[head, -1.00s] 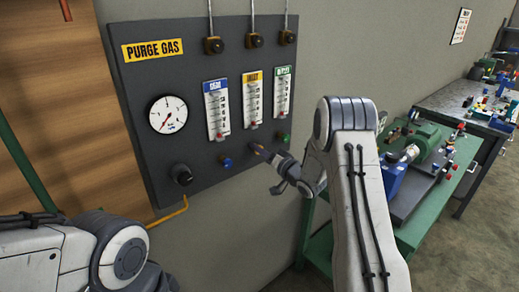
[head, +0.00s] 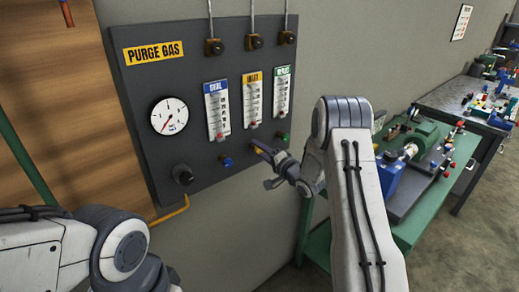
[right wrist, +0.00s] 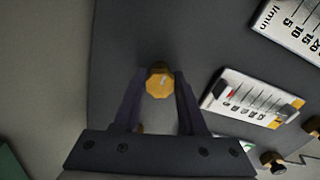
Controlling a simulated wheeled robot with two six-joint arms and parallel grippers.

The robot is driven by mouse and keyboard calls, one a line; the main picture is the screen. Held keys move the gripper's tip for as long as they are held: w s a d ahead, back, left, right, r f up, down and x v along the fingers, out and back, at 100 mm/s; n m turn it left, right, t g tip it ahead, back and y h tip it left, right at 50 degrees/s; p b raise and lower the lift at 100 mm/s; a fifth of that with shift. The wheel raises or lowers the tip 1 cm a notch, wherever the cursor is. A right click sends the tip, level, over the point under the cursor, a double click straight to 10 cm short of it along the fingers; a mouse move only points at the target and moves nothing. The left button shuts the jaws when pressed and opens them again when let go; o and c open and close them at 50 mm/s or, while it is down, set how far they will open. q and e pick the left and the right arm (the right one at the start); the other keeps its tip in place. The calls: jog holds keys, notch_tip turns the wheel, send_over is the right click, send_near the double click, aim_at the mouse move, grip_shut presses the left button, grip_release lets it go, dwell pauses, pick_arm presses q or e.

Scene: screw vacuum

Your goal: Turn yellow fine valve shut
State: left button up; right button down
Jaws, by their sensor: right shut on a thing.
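The yellow fine valve (right wrist: 159,82) is a small faceted knob on the dark panel, below the middle flow meter with the yellow label (head: 253,97). It sits between the fingertips of my right gripper (head: 261,151), which is shut on it. In the head view, the fingers mostly hide the knob. My left gripper is out of view; only part of the left arm shows at the lower left.
The blue knob (head: 226,161) is left of the yellow valve and the green knob (head: 283,137) is right of it. A black knob (head: 182,174) and a round gauge (head: 169,115) are farther left. A green bench (head: 322,238) with machinery stands at the right.

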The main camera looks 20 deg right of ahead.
dwell(0.3)
jog(key=shift+c, duration=2.3)
grip_release()
jog(key=shift+s, duration=0.1)
jog(key=b+v, duration=0.3)
jog(key=v, duration=0.7)
jog(key=shift+s, duration=0.15)
jog(key=shift+d, duration=0.1)
